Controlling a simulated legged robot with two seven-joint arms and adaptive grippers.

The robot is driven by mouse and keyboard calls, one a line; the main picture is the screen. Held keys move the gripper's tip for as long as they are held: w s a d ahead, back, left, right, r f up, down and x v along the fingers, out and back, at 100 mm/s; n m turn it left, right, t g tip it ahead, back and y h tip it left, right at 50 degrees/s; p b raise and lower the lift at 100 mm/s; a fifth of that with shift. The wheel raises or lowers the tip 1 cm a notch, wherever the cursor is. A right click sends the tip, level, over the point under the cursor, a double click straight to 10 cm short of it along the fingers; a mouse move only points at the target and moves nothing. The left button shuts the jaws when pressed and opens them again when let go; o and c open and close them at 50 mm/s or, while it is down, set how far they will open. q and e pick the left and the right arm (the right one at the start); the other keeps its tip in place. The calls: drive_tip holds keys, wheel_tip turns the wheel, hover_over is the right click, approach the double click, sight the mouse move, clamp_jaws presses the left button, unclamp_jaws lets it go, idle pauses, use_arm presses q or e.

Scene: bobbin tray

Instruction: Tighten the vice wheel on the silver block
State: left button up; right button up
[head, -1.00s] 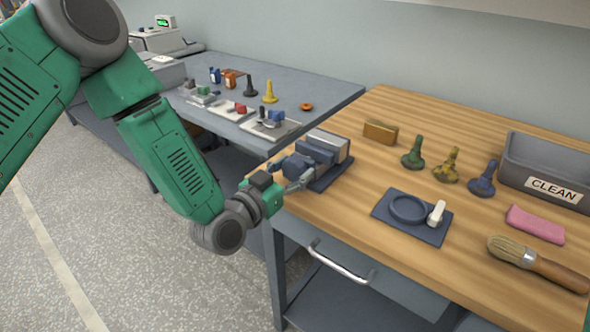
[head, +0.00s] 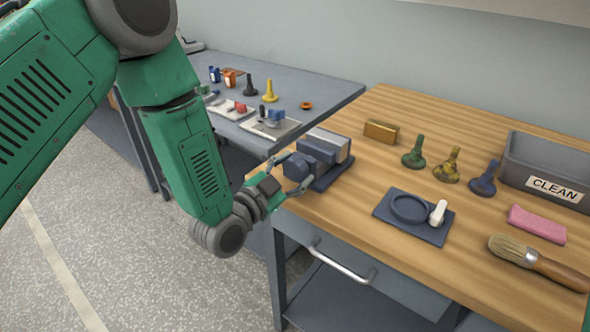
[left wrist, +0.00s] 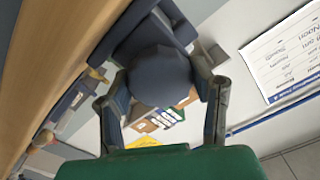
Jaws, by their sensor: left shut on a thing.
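The dark blue-grey vice (head: 318,155) stands on its dark base at the left edge of the wooden bench. A pale silver block (head: 333,142) sits in it, partly covered by the jaws. The vice wheel (head: 296,167) faces my left arm and shows as a round dark disc in the left wrist view (left wrist: 160,75). My left gripper (head: 285,172) is shut on the wheel, one finger on each side of it. In the left wrist view the fingers (left wrist: 162,92) flank its rim. My right gripper is out of view.
The wooden bench also holds a brass-coloured block (head: 380,131), several dark-based stamps, a blue plate with a ring and white lever (head: 413,216), a pink cloth (head: 537,224), a brush (head: 538,263) and a grey CLEAN bin (head: 547,168). A grey table (head: 330,92) stands behind.

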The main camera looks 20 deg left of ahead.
use_arm(q)
drive_tip(key=shift+d, duration=0.1)
idle(1.5)
drive_tip(key=o, duration=1.2)
drive_tip(key=shift+s+r, duration=0.15)
drive_tip(key=shift+c, duration=0.2)
drive_tip(key=v, duration=1.2)
